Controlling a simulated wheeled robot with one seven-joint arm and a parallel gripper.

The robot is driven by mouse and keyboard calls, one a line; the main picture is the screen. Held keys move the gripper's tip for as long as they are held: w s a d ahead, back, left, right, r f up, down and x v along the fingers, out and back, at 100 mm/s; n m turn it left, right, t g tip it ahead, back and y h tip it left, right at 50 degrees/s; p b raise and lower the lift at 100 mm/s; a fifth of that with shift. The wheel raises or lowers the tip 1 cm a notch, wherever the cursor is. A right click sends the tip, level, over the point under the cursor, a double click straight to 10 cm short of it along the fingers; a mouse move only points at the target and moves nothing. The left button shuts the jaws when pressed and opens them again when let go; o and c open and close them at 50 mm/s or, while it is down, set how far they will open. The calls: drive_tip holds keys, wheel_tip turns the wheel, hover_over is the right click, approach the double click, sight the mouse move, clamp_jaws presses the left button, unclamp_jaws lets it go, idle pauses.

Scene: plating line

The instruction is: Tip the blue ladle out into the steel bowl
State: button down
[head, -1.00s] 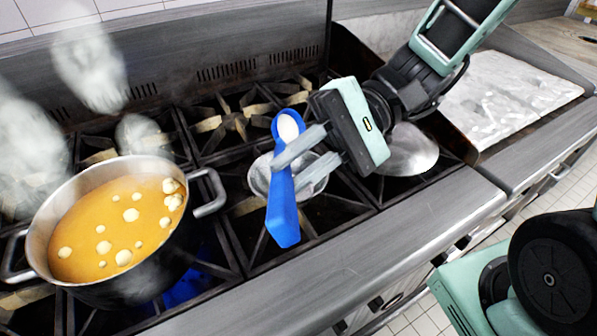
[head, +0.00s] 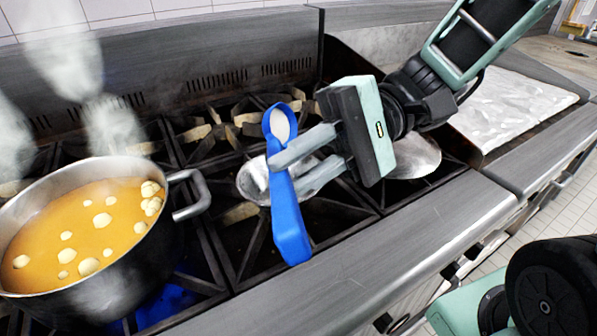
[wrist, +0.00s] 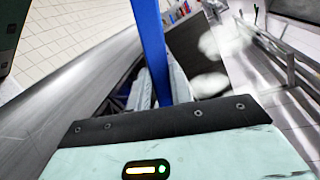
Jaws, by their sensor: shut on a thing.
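The blue ladle (head: 288,215) is held in my gripper (head: 284,175), whose two grey fingers are shut on its handle. Its cup end points up and away in the head view and shows a pale inside; I cannot tell whether that is contents. Its handle end points down toward the stove's front edge. In the wrist view the blue handle (wrist: 151,45) rises between the fingers. A shiny steel bowl (head: 250,182) sits on the stove grate, beyond the ladle and partly hidden by it and the fingers. The ladle's cup appears just past the bowl's far rim in the picture.
A large steaming pot (head: 185,178) of orange soup with pale lumps stands at left, its handle toward the ladle. A blue flame shows under it. Another round steel piece (head: 415,157) lies behind my gripper. A pale griddle slab (head: 515,105) is at right.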

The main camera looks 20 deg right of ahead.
drive_tip(key=shift+s+d+f+n+b, duration=0.15)
drive_tip(key=shift+f+n+b, duration=0.4)
drive_tip(key=shift+b, duration=1)
drive_tip(key=shift+s+d+f+n+y+b, duration=0.2)
drive_tip(key=shift+f+y+b, duration=0.25)
drive_tip(key=shift+b, duration=0.7)
drive_tip(key=shift+b, duration=0.35)
